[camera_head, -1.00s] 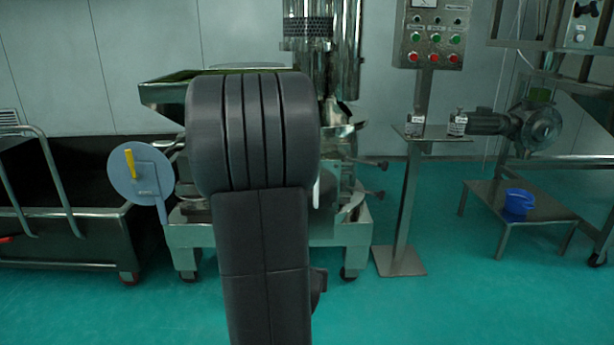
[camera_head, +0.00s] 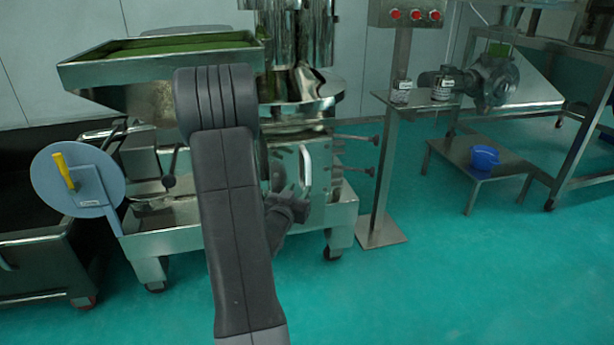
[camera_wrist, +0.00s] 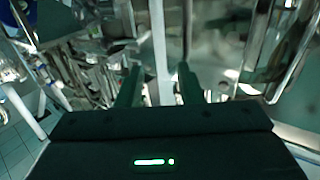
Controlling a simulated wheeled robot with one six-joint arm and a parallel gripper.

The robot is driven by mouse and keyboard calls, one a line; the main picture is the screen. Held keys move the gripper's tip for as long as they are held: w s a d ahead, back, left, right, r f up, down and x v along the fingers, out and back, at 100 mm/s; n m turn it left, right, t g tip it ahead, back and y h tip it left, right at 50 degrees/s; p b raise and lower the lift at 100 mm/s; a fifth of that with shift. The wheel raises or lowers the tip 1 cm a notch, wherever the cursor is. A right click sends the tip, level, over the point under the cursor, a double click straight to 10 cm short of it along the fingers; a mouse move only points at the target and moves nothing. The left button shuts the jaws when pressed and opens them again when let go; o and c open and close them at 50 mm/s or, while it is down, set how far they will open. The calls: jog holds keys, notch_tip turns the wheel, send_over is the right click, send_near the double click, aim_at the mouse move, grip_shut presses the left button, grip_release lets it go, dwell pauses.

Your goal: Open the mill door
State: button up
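The mill (camera_head: 300,105) is a shiny steel machine on a wheeled base, partly hidden behind my arm. Its door (camera_head: 322,156) is a steel panel on the front and looks shut. A white upright handle (camera_head: 306,166) is on that panel. My gripper (camera_head: 292,200) is low in front of the door, just below and left of the handle in the head view, and partly hidden by my arm. In the wrist view, my gripper's two dark fingers (camera_wrist: 160,85) stand apart. A pale upright bar, likely the handle (camera_wrist: 159,45), shows in the gap between them; contact cannot be told.
A blue-grey disc with a yellow handle (camera_head: 80,185) is at the left beside a dark cart (camera_head: 40,260). A control post (camera_head: 385,170) and a low table with a blue bucket (camera_head: 485,157) stand further right. Green floor is clear in front.

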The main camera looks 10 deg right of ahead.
aim_at(307, 177)
jog(key=b+x, duration=0.1)
jog(key=x, duration=0.8)
grip_shut()
